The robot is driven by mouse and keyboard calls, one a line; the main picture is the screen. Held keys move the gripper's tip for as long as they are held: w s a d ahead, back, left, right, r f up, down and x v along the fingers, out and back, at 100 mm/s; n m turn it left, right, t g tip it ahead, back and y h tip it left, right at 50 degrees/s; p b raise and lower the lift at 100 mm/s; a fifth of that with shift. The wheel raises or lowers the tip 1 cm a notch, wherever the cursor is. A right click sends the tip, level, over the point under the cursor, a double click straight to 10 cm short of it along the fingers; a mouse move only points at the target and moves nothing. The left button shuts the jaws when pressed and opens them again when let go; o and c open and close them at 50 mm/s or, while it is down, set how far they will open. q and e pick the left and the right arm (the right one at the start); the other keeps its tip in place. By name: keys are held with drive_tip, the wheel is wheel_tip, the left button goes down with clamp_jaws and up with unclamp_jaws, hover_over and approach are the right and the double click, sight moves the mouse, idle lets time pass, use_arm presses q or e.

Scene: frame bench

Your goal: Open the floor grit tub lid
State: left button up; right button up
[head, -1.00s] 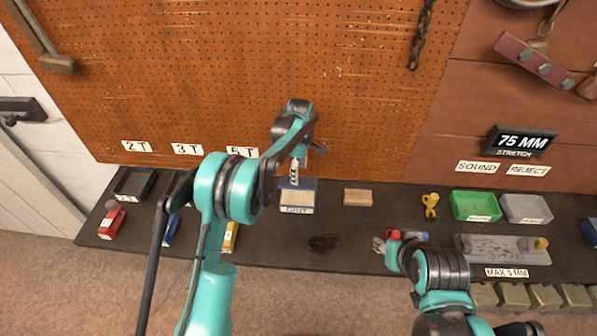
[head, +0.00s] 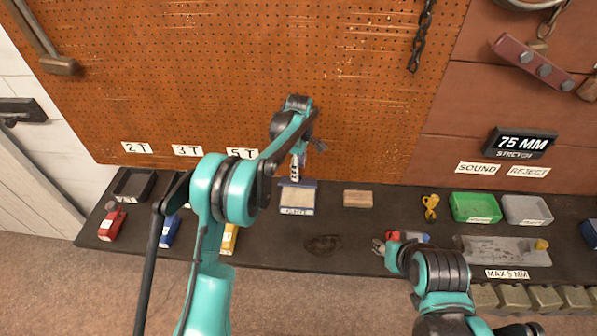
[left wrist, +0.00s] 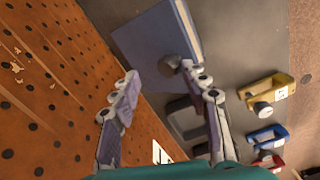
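The grit tub (head: 296,200) stands at the back middle of the bench, with its label in front and a beige inside showing from above. Its blue lid (head: 298,182) stands raised along the tub's back edge. In the left wrist view the lid (left wrist: 152,42) is a flat blue panel with a grey knob (left wrist: 171,66). My left gripper (head: 308,158) is behind the lid, near the pegboard. Its fingers (left wrist: 160,76) are spread, with the knob close to one fingertip; I cannot tell if they touch. My right gripper (head: 378,247) is low over the bench; its finger opening is unclear.
A wooden block (head: 357,199) lies right of the tub, and a dark patch (head: 323,244) in front. Further right are a yellow item (head: 430,206), a green tray (head: 474,206) and a grey tray (head: 525,208). The pegboard (head: 200,70) rises close behind.

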use_arm(q)
wheel_tip(320, 180, up, 8)
drive_tip(key=shift+s+r, duration=0.2)
drive_tip(key=shift+r, duration=0.05)
